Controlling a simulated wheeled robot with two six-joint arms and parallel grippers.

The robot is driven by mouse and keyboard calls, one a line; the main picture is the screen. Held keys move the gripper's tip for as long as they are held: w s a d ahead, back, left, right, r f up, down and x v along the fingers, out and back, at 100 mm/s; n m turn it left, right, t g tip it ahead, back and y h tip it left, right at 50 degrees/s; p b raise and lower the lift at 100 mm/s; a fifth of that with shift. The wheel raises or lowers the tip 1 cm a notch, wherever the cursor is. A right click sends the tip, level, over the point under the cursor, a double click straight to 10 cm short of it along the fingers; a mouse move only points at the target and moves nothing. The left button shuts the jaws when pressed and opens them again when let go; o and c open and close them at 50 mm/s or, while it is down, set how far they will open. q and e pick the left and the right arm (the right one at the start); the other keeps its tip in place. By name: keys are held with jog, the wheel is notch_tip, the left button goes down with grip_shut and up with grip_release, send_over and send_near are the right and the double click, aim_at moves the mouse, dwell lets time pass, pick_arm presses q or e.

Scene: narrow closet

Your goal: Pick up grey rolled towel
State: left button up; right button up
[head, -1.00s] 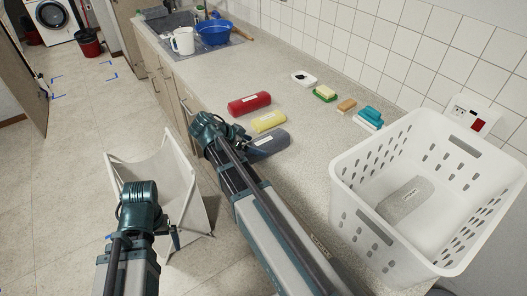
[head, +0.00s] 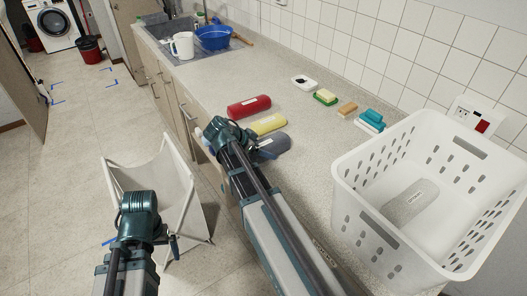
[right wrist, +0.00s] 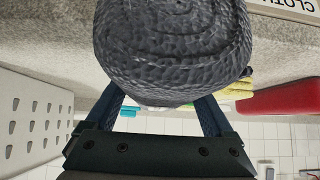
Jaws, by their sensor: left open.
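A dark grey rolled towel (head: 274,146) lies on the counter near its front edge, beside the yellow roll. My right gripper (head: 260,151) is at its near end, and the arm partly covers it. In the right wrist view the coiled end of the dark grey towel (right wrist: 175,45) fills the upper middle, in front of the fingers (right wrist: 165,115). It hides the fingertips, so I cannot tell whether they grip it. My left gripper (head: 172,243) is open and empty, low beside the white fabric hamper. A lighter grey roll (head: 410,203) lies inside the white basket.
A yellow roll (head: 267,124) and a red roll (head: 249,105) lie just beyond the grey towel. The white basket (head: 385,235) stands on the counter at right. Sponges (head: 369,122) and a soap dish (head: 304,82) lie near the wall. The hamper (head: 160,195) stands on the floor.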

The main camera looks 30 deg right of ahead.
aim_at(267, 142)
jog(key=c, duration=0.8)
jog(key=shift+c, duration=0.2)
jog(key=shift+r, duration=0.1)
jog(key=shift+r+p, duration=0.9)
jog(key=shift+p, duration=0.1)
notch_tip(267, 142, up, 2)
jog(key=shift+p, duration=1)
jog(key=s+a+r+p, duration=0.1)
jog(key=s+a, duration=0.7)
jog(key=a, duration=0.5)
jog(key=shift+s+a, duration=0.3)
